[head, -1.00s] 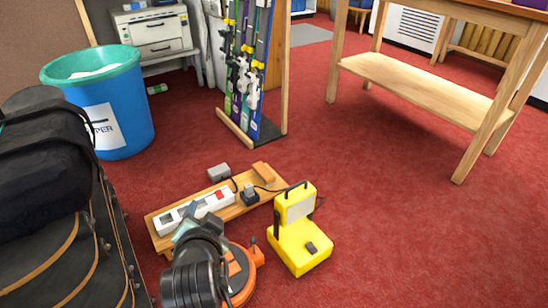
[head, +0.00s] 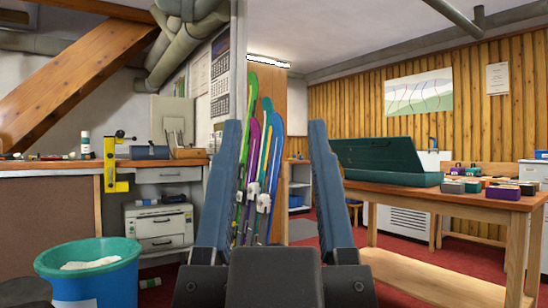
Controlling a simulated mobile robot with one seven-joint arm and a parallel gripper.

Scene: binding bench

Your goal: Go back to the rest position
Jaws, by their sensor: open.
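My gripper (head: 275,130) stands upright close in front of the head camera, in the middle of the picture. Its two blue-grey fingers point up and are wide apart, with nothing between them but the background. Its dark base is at the bottom of the picture. It hides part of the ski rack behind it. No task object other than my gripper is named.
Skis (head: 264,160) stand upright in a rack behind my gripper. A blue bin with a green rim (head: 60,261) is at lower left, below a workbench (head: 60,169). A wooden table (head: 440,195) at right bears a green case (head: 385,160) and small boxes. Red floor shows between.

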